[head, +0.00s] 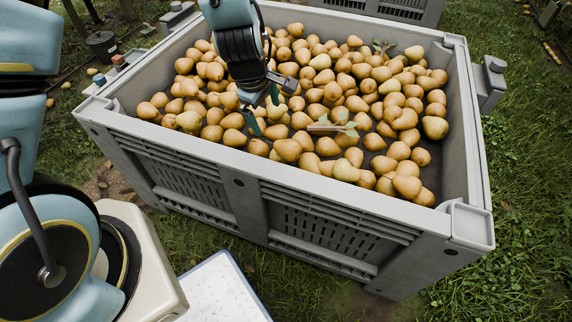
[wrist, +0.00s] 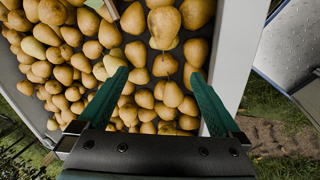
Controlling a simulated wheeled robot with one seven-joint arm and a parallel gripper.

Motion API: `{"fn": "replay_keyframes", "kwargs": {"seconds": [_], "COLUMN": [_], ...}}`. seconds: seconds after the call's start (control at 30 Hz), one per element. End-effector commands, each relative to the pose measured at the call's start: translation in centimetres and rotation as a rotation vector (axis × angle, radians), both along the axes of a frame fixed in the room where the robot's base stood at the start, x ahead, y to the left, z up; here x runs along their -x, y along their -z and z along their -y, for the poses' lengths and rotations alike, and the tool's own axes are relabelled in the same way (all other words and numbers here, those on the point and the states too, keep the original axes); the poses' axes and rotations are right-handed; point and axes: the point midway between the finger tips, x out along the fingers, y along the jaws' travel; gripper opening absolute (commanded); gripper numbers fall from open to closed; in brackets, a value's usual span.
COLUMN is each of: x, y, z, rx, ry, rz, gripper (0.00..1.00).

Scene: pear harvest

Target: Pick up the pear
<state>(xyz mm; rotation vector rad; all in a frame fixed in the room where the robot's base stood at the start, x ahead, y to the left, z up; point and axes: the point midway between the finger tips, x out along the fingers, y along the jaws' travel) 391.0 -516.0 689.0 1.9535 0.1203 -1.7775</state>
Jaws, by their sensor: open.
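Many yellow-brown pears (head: 340,85) lie heaped in a large grey crate (head: 345,205). My gripper (head: 263,110) is inside the crate's outline, over the pears at the left of the middle, pointing down. In the wrist view my gripper (wrist: 155,85) shows two green fingers spread wide apart with nothing held. Several pears show between and beyond the fingers, one of them a pear (wrist: 136,53) near the middle. Which pear is meant cannot be told. Whether the fingertips touch any pear cannot be told.
The crate's near wall (wrist: 232,60) runs close beside the right finger in the wrist view. A second grey crate (head: 400,10) stands behind. A white patterned panel (head: 222,290) is at the bottom. Grass surrounds the crate.

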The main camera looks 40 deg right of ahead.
Motion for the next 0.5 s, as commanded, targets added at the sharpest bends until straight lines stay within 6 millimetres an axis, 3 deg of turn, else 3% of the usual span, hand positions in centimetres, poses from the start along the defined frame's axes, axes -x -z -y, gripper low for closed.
{"fn": "replay_keyframes", "kwargs": {"seconds": [0.03,0.17,0.5], "x": [1.4,2.9,2.6], "y": [2.2,3.8,8.1], "z": [1.2,2.6,4.0], "rx": [0.006,0.022,0.023], "ry": [-0.013,-0.051,-0.062], "rz": [-0.009,-0.018,-0.022], "gripper": [1.00,1.00,1.00]}}
